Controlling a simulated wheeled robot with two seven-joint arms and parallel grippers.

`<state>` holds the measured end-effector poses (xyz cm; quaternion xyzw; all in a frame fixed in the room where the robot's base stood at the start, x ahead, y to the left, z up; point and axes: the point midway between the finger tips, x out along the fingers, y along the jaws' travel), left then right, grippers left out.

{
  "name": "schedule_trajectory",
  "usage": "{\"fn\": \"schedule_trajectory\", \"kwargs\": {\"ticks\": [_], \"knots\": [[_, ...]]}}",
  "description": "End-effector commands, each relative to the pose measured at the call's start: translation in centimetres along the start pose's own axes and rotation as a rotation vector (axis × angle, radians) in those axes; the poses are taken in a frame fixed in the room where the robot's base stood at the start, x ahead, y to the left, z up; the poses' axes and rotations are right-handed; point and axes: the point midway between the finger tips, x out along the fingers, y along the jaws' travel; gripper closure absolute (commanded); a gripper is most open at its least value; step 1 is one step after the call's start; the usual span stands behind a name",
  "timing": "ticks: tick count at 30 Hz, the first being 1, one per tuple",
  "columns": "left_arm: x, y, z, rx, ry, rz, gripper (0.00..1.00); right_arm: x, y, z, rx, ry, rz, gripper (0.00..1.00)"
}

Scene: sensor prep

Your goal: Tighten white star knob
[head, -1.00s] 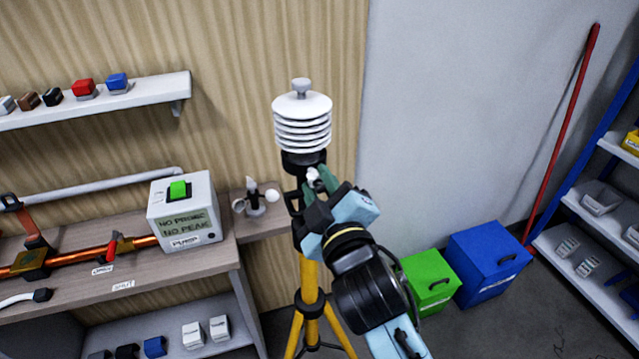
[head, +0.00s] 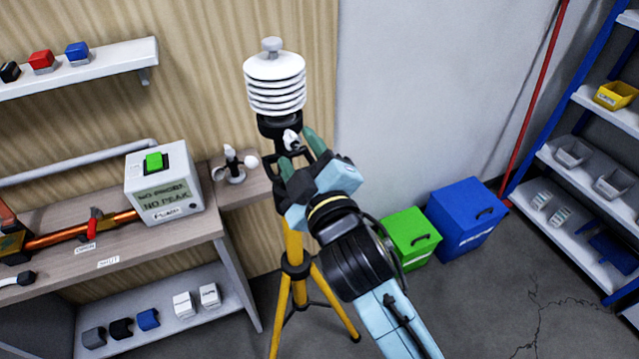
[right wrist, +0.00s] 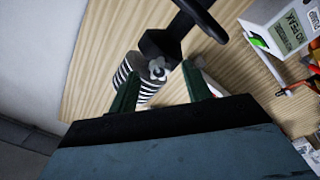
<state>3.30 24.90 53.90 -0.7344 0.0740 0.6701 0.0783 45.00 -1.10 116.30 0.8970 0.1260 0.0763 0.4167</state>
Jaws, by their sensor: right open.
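The white star knob (head: 291,139) sits on the black collar (head: 280,125) below a white ribbed sensor shield (head: 275,85), on top of a yellow tripod (head: 293,245). My right gripper (head: 298,153) is open, with its green fingers pointing up towards the knob. In the right wrist view the knob (right wrist: 157,71) shows between the two spread fingers (right wrist: 160,80), apart from them. I cannot tell how far the fingertips are from it in depth. My left gripper is not in view.
A wooden bench (head: 75,245) at left holds a pump box (head: 165,185) with a green switch and a small cup anemometer (head: 233,165). Green (head: 410,238) and blue (head: 468,215) boxes stand on the floor at right. A blue-framed shelf (head: 590,150) is at far right.

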Motion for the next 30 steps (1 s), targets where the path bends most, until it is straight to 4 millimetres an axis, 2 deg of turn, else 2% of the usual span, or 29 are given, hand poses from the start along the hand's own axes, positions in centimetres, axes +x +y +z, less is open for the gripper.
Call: {"fn": "schedule_trajectory", "kwargs": {"ticks": [9, 15, 21, 30], "knots": [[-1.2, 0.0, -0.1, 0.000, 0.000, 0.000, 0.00, -6.5, 0.0, -0.1, 0.003, -0.001, -0.004, 0.51], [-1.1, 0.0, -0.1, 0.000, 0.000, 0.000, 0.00, -9.8, -0.1, 0.0, 0.002, -0.001, -0.003, 0.51], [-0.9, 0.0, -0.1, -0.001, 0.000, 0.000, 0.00, -11.4, 0.0, 0.0, 0.002, 0.001, -0.002, 0.51], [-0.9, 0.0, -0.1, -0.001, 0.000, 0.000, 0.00, -11.7, 0.0, -0.1, 0.001, 0.001, -0.001, 0.51]]}}
